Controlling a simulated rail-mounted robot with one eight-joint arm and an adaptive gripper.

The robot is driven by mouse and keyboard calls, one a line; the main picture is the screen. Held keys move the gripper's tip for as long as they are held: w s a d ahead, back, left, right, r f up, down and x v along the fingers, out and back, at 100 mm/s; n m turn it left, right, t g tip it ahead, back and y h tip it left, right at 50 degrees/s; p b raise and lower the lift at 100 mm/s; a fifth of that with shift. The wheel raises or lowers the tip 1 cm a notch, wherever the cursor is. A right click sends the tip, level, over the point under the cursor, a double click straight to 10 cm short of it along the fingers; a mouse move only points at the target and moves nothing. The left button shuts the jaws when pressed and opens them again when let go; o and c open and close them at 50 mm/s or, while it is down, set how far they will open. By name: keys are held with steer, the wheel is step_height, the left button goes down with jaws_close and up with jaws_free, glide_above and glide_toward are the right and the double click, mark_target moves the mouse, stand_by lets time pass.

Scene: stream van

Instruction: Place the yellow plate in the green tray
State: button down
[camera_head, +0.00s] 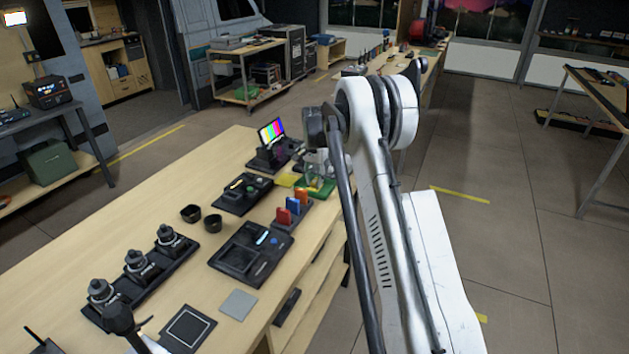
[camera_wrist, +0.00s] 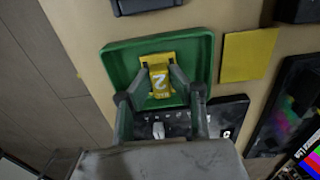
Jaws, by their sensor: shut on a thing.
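In the wrist view a yellow plate (camera_wrist: 160,85) with white lettering and a large digit sits between my gripper's (camera_wrist: 162,76) fingers. My gripper is shut on it. The green tray (camera_wrist: 203,55) is behind the plate, and the plate lies within the tray's outline. I cannot tell whether the plate touches the tray floor. In the head view the green tray (camera_head: 327,190) is near the table's right edge, partly hidden by my gripper (camera_head: 314,168) and arm. The held plate is not clear there.
A flat yellow square (camera_wrist: 249,55) lies right of the tray in the wrist view. A black device (camera_wrist: 225,112) is close to the tray. In the head view a holder with red, blue and orange pieces (camera_head: 292,207) and a colour-bar screen (camera_head: 271,131) stand nearby.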

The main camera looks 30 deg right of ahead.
steer(key=shift+f, duration=0.1)
steer(key=shift+f, duration=0.15)
steer(key=c, duration=1.6)
jaws_free()
